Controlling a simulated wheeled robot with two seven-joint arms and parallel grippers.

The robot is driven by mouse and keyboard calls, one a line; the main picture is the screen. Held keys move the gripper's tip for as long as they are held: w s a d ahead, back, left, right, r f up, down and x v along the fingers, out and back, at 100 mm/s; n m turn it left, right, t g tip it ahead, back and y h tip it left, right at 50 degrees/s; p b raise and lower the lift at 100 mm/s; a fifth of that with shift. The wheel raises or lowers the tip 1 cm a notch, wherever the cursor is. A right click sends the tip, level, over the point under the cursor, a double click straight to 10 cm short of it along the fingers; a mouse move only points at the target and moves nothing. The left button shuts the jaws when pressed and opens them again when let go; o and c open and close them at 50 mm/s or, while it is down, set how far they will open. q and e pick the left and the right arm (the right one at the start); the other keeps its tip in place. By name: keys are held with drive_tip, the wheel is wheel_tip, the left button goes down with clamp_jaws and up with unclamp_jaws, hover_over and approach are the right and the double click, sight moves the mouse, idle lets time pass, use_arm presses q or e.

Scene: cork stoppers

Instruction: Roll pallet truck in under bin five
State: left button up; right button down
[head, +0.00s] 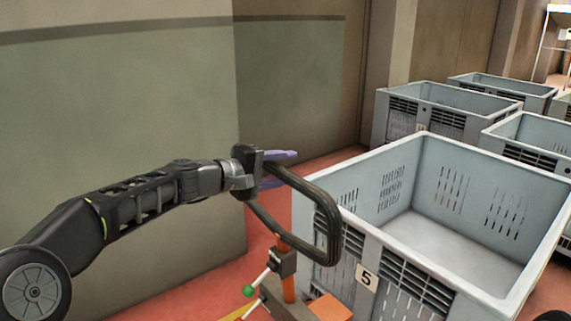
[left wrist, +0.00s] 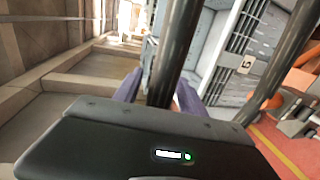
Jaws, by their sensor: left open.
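The pallet truck shows by its black loop handle (head: 326,220), an orange post (head: 288,278) and an orange part (head: 330,308) low down. It stands at the left near corner of bin five (head: 341,270), a grey slotted crate with a white "5" label (head: 366,277). The label also shows in the left wrist view (left wrist: 247,63). My left gripper (head: 288,168) is at the far left part of the handle. Its purple fingers are open, with a black handle bar (left wrist: 172,55) between them in the left wrist view. The forks are hidden. My right gripper is out of view.
Bin five is empty inside. Other grey bins (head: 392,118) stand behind it and to the right. A greenish-grey wall (head: 120,120) rises close on the left. Red floor (head: 190,292) shows between the wall and the truck.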

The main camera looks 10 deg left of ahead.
use_arm(q)
drive_tip(key=shift+w+d, duration=0.2)
clamp_jaws()
idle(0.5)
drive_tip(key=shift+f, duration=0.1)
idle(0.8)
